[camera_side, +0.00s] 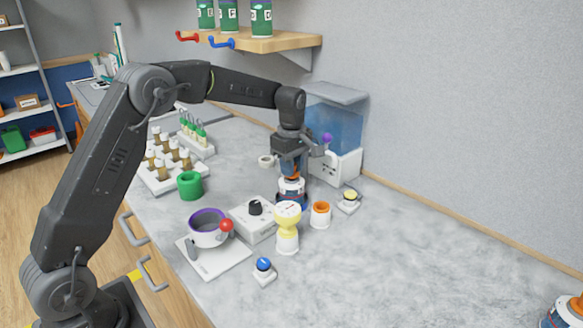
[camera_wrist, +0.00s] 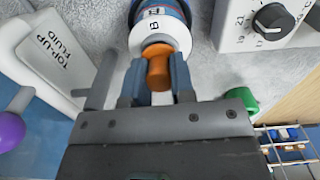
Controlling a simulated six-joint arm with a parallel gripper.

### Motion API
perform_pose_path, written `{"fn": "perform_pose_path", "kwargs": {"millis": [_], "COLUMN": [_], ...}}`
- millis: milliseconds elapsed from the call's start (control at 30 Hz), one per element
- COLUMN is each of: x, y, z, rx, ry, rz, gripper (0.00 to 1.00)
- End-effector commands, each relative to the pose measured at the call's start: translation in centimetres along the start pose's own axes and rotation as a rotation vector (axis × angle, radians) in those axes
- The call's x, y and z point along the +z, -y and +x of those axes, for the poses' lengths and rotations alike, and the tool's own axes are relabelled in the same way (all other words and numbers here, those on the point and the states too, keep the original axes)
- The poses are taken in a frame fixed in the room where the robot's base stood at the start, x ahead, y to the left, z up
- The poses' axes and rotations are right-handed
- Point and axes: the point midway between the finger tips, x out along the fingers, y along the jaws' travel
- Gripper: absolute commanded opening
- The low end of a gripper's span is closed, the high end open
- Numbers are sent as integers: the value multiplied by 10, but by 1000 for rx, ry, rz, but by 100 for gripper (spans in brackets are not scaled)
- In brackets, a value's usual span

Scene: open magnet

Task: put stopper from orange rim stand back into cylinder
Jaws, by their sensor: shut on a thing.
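My gripper (camera_side: 290,168) is shut on an orange stopper (camera_wrist: 158,66), which sits between the two fingers in the wrist view. The cylinder (camera_side: 291,192), with a white lettered collar and blue and orange bands, stands upright directly below my gripper. In the wrist view the cylinder's white collar (camera_wrist: 160,36) shows right beyond the stopper. The stopper lines up with the cylinder's top; I cannot tell whether it is inside the mouth or just above it. The orange rim stand (camera_side: 320,216) is a small white cup to the right of the cylinder, and its top looks empty.
A yellow-topped stand (camera_side: 287,232), a dial box (camera_side: 252,222) and a purple-rimmed pot (camera_side: 208,234) stand close in front. The blue tank (camera_side: 335,125) with a purple knob (camera_side: 327,138) is close behind. A green ring (camera_side: 190,186) is left. The right counter is mostly clear.

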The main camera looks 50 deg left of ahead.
Motion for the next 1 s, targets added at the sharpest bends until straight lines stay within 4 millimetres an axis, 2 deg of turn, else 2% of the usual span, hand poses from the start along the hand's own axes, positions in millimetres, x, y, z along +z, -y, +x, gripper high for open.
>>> {"fn": "perform_pose_path", "kwargs": {"millis": [433,467,700,1000], "x": [0,0,0,0], "y": [0,0,0,0], "z": [9,9,9,6], "rx": [0,0,0,1], "ry": [0,0,0,0], "rz": [0,0,0,0], "gripper": [1,24,47,48]}}
